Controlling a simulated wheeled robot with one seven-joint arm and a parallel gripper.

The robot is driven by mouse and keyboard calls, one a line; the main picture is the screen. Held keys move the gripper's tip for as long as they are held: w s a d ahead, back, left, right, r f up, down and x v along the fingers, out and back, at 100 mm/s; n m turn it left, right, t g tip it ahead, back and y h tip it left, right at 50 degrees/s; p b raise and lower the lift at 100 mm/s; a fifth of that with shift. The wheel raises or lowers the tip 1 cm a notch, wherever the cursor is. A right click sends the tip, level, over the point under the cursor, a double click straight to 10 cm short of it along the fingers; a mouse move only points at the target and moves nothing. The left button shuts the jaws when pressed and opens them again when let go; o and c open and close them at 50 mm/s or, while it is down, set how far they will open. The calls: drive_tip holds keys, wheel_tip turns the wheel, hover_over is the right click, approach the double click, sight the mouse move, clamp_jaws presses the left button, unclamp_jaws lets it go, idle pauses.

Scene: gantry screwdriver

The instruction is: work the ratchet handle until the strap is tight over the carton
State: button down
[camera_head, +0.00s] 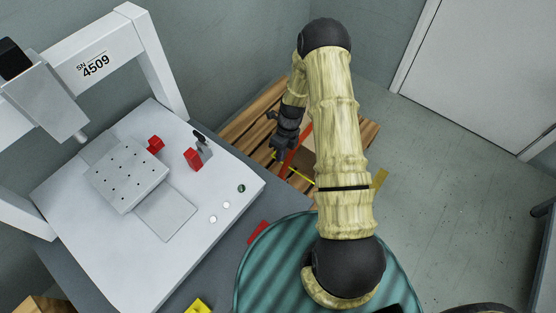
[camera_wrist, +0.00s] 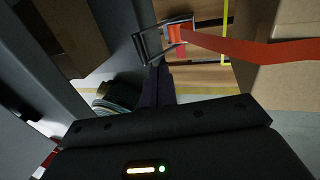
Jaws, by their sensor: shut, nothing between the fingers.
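In the wrist view the ratchet (camera_wrist: 148,42), a dark metal frame with a handle, sits beside the carton with the red strap (camera_wrist: 235,47) threaded into it. The strap runs right, over the brown carton (camera_wrist: 290,90), and looks slightly wavy there. My gripper (camera_wrist: 158,68) is shut and empty, its fingertips just below the ratchet frame; I cannot tell whether they touch it. The carton there is mostly hidden behind my arm, and the ratchet cannot be made out.
The carton stands on a wooden pallet (camera_head: 240,128). A white gantry machine (camera_head: 150,60) on a grey bench stands at the left, with red blocks on its plate. A dark coil (camera_wrist: 120,100) lies below the ratchet in the wrist view. The floor (camera_head: 440,200) at right is clear.

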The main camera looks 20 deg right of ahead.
drive_tip(key=shift+a+p+v, duration=0.15)
drive_tip(key=shift+p+v, duration=0.1)
drive_tip(key=shift+v, duration=0.65)
drive_tip(key=shift+a+p+v, duration=0.1)
drive_tip(key=shift+p+v, duration=0.1)
drive_tip(key=shift+v, duration=0.75)
drive_tip(key=shift+s+r, duration=0.15)
drive_tip(key=s+r+n+t+h, duration=0.1)
drive_tip(key=s+r+n, duration=0.4)
drive_tip(key=r+n, duration=0.4)
drive_tip(key=s+a+r+n+t, duration=0.1)
drive_tip(key=s+r+n+t, duration=0.1)
drive_tip(key=s+r+n, duration=0.3)
drive_tip(key=s+a+r+n+t+h, duration=0.1)
drive_tip(key=s+r+n, duration=0.4)
drive_tip(key=r+n, duration=0.8)
drive_tip(key=shift+s+a+r+n+h, duration=0.2)
drive_tip(key=shift+s+r+n+h, duration=0.15)
drive_tip(key=shift+n, duration=0.55)
